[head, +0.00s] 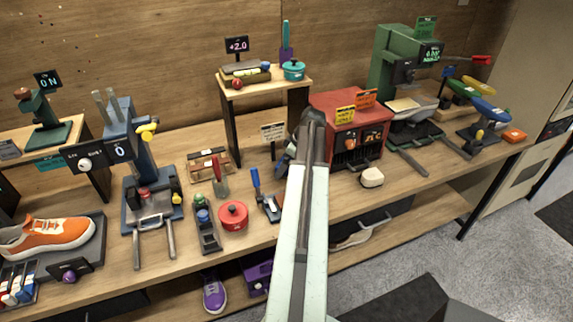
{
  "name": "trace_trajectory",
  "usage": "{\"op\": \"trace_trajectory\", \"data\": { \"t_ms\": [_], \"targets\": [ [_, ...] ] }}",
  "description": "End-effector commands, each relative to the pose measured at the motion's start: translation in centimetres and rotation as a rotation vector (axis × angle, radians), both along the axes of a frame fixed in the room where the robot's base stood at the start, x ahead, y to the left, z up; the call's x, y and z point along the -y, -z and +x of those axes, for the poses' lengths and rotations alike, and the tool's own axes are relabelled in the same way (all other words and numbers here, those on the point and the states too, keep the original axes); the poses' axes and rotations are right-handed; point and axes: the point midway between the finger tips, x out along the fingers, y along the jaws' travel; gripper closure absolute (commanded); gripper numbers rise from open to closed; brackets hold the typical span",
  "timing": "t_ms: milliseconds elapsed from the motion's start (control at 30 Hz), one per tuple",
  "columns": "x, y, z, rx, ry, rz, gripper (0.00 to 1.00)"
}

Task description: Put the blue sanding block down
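My arm reaches up the middle of the head view and covers most of my gripper (286,160), which is over the back part of the wooden workbench (385,190). A small dark, bluish shape shows at the gripper, left of the arm. I cannot tell whether it is part of the gripper or the blue sanding block. The fingertips are not clear, so I cannot tell whether they are open or shut. No blue sanding block can be made out for certain elsewhere on the bench.
A red box (350,122) stands right of the gripper, with a whitish lump (372,177) in front. Left are a blue-handled tool (256,180), a red round pot (233,215) and a blue press (145,170). An orange sneaker (48,235) is far left. Bare bench shows at front right of the arm.

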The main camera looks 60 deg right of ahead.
Motion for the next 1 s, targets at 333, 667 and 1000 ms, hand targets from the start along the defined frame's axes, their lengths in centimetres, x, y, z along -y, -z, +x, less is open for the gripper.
{"op": "trace_trajectory", "data": {
  "t_ms": [333, 667, 1000],
  "targets": [
    [0.1, -1.2, -0.3, 0.000, 0.002, 0.000, 0.00],
    [0.5, -7.9, -2.9, 0.000, 0.004, 0.001, 0.00],
    [0.9, -11.6, -4.9, 0.000, 0.003, 0.000, 0.00]
  ]
}}
